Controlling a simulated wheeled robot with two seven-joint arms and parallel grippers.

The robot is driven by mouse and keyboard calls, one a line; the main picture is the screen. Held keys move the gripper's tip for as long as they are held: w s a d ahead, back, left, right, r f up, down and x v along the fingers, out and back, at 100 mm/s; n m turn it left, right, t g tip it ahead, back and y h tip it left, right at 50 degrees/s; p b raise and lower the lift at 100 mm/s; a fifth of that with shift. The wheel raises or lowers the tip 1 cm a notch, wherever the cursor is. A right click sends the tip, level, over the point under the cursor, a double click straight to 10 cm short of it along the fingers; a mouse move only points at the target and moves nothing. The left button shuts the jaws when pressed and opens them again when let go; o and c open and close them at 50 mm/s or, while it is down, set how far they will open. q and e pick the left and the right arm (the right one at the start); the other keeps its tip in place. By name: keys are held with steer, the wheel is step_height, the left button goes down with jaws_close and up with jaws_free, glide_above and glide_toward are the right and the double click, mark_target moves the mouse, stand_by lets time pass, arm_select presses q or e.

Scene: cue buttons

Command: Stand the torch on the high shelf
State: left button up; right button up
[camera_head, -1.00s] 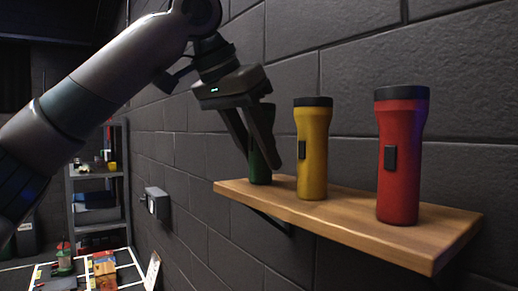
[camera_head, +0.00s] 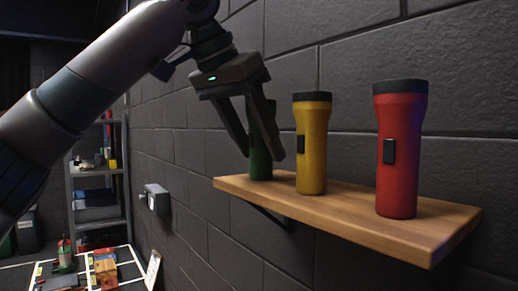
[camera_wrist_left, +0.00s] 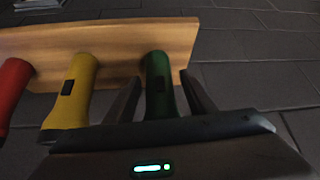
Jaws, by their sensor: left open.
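Three torches stand upright on the wooden shelf (camera_head: 345,215): a green torch (camera_head: 260,163) at the far left end, a yellow torch (camera_head: 312,150) in the middle and a red torch (camera_head: 398,160) at the near right end. My left gripper (camera_head: 261,157) is open at the green torch, and its hand and finger hide much of that torch in the head view. In the left wrist view, the green torch (camera_wrist_left: 158,80) shows between the two open fingers (camera_wrist_left: 161,88), with a gap on each side. My right gripper is not in view.
The shelf is fixed to a dark block wall (camera_head: 450,45). The yellow torch is close beside my left gripper. A grey box (camera_head: 157,199) is on the wall further back. A metal rack (camera_head: 97,190) and a low table with clutter (camera_head: 105,270) stand at the left.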

arm_select(q)
steer(key=b+v, duration=0.2)
steer(key=v, duration=0.9)
steer(key=shift+d, duration=0.1)
